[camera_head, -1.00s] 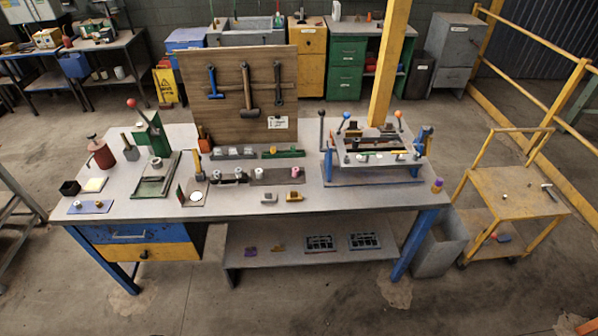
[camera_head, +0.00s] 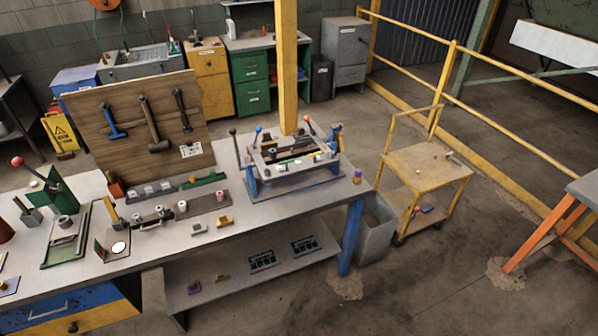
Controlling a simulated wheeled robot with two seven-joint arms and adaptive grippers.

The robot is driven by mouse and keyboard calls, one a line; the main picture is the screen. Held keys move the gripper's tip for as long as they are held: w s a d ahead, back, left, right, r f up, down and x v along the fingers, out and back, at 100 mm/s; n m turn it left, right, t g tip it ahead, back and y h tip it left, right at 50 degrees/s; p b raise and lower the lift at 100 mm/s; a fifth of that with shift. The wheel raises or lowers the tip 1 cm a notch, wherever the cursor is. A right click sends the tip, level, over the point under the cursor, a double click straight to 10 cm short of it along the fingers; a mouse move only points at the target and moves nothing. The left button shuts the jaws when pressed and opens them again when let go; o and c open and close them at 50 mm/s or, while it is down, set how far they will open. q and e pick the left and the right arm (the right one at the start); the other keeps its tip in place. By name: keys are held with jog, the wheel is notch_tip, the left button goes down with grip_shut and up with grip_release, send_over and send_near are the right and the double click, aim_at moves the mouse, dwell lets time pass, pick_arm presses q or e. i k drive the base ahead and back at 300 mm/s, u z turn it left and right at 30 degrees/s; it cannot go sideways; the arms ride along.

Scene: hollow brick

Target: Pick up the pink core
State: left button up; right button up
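A small pink piece (camera_head: 220,195), which looks like the pink core, stands at the right end of a dark strip (camera_head: 203,207) on the workbench (camera_head: 285,213). Several small grey and dark cylinders (camera_head: 182,206) stand along the same row to its left. A purple piece with an orange part (camera_head: 357,177) stands at the bench's right corner. Neither of my grippers is in view.
A blue-framed press fixture (camera_head: 292,165) stands on the bench's right part. A tool board (camera_head: 140,125) rises behind. A lower shelf (camera_head: 225,272) holds small parts. A grey bin (camera_head: 372,232) and yellow cart (camera_head: 427,165) stand right. Floor in front is clear.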

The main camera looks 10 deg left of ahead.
aim_at(219, 196)
jog(key=z, duration=0.15)
jog(key=i, duration=1.75)
jog(key=u, duration=0.8)
